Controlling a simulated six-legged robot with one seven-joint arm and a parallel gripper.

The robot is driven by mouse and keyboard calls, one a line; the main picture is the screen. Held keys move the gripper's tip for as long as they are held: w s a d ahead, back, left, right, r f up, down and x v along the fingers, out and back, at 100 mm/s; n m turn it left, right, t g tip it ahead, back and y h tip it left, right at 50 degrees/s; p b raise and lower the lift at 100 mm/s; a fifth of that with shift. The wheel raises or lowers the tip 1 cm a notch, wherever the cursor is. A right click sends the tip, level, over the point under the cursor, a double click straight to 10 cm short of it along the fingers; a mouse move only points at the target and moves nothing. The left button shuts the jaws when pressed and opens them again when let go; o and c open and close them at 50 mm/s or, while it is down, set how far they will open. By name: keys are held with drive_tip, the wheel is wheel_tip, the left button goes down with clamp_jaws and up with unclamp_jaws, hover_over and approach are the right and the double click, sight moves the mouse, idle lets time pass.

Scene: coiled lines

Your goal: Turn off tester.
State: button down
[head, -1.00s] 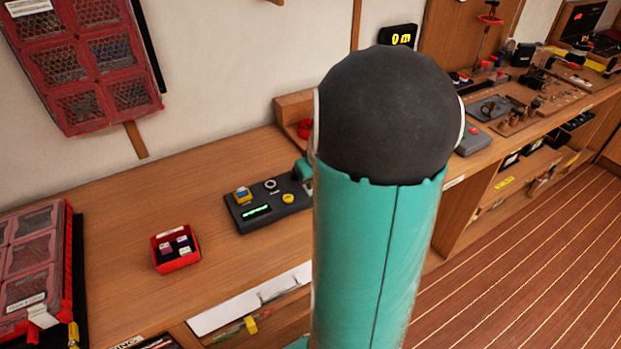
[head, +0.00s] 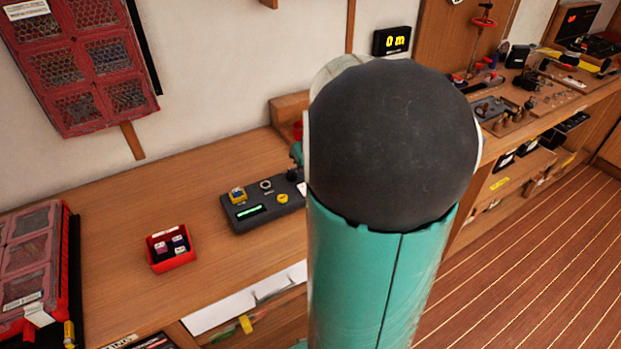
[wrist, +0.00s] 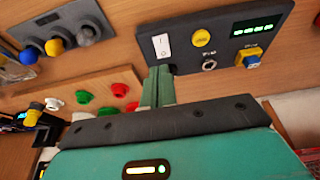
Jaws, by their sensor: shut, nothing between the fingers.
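The tester is a dark box (head: 262,222) on the bench. In the wrist view its panel (wrist: 182,62) shows a lit green display (wrist: 253,29), a yellow button (wrist: 201,38), a round metal fitting (wrist: 209,65), a yellow-and-blue part (wrist: 252,58) and a white rocker switch (wrist: 161,45). My gripper (wrist: 159,72) is shut and empty, its teal fingertips close below the rocker switch in the picture. I cannot tell whether they touch the panel. In the head view my arm hides most of the gripper and the tester's right end.
A red box (head: 172,250) with small blocks stands left of the tester. A red-framed case (head: 28,262) is at the far left. In the wrist view, a grey box with coloured knobs (wrist: 67,42) and several red and green round parts (wrist: 121,89) lie to the left.

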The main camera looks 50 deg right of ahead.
sight(302, 186)
drive_tip(key=v, duration=0.7)
drive_tip(key=shift+r, duration=0.4)
drive_tip(key=shift+a, duration=0.1)
drive_tip(key=w+n, duration=0.1)
drive_tip(key=n, duration=0.5)
drive_tip(key=w+n+g, duration=0.1)
drive_tip(key=n, duration=0.5)
drive_tip(key=w+n+g, duration=0.1)
drive_tip(key=w+n, duration=0.1)
drive_tip(key=n, duration=0.3)
drive_tip(key=shift+d+r+n+y, duration=0.35)
drive_tip(key=shift+n+y, duration=0.05)
drive_tip(key=f, duration=0.4)
drive_tip(key=w+f, duration=0.1)
drive_tip(key=f, duration=0.9)
drive_tip(key=shift+w+d, duration=0.25)
